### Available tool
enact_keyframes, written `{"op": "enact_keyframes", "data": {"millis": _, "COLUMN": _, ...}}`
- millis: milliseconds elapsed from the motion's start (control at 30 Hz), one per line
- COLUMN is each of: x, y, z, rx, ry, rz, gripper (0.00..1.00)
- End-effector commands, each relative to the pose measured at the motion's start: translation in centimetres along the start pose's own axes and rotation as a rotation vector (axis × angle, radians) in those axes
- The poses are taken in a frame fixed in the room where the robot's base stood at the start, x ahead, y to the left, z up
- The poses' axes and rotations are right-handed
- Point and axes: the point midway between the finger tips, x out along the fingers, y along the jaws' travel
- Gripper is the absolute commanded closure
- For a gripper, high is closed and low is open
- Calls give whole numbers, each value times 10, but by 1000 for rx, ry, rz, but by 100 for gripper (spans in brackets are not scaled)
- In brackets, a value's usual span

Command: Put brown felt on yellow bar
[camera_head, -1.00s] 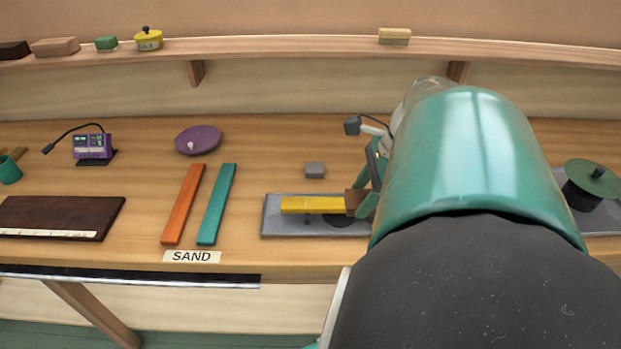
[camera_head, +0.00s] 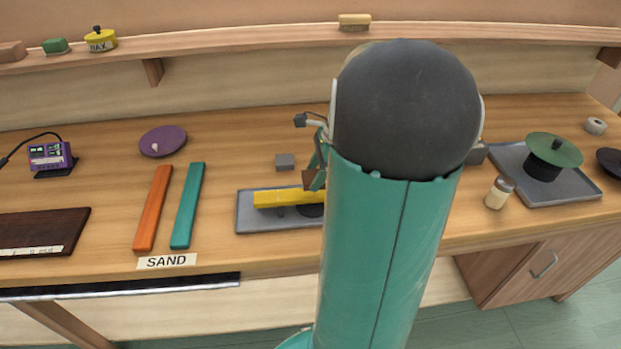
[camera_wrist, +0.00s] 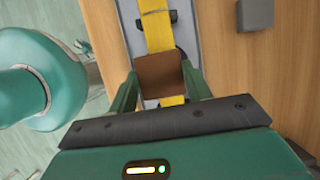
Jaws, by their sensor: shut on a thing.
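The yellow bar (camera_head: 277,198) lies along a grey tray (camera_head: 243,224) on the bench, raised on dark supports. It also shows in the wrist view (camera_wrist: 157,32), running away from my gripper. The brown felt (camera_wrist: 160,77) is held between the two green fingers of my gripper (camera_wrist: 160,88), directly over the bar in that view. Yellow shows both beyond and nearer than the felt. I cannot tell whether the felt touches the bar. In the head view the felt (camera_head: 309,178) is a small brown patch by the bar's right end, and my arm hides much of the gripper.
A grey block (camera_head: 285,161) sits behind the tray. Orange (camera_head: 153,208) and teal (camera_head: 188,205) bars lie to the left, above the SAND label (camera_head: 167,261). A small jar (camera_head: 498,192) and a tray with a green disc (camera_head: 553,150) stand to the right.

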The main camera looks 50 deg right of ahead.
Motion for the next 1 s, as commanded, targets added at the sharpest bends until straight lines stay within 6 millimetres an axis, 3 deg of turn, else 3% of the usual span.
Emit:
{"op": "enact_keyframes", "data": {"millis": 300, "x": 34, "y": -4, "z": -13, "rx": 2, "ry": -1, "rz": 2, "gripper": 72}}
{"op": "enact_keyframes", "data": {"millis": 667, "x": 37, "y": -4, "z": -14, "rx": 1, "ry": 0, "rz": 0, "gripper": 72}}
{"op": "enact_keyframes", "data": {"millis": 700, "x": 36, "y": -5, "z": -14, "rx": 1, "ry": 0, "rz": -1, "gripper": 45}}
{"op": "enact_keyframes", "data": {"millis": 767, "x": 36, "y": -5, "z": -14, "rx": 1, "ry": 0, "rz": -1, "gripper": 34}}
{"op": "enact_keyframes", "data": {"millis": 800, "x": 36, "y": -5, "z": -14, "rx": 1, "ry": 0, "rz": -1, "gripper": 29}}
{"op": "enact_keyframes", "data": {"millis": 1000, "x": 36, "y": -4, "z": -14, "rx": 1, "ry": 0, "rz": -1, "gripper": 29}}
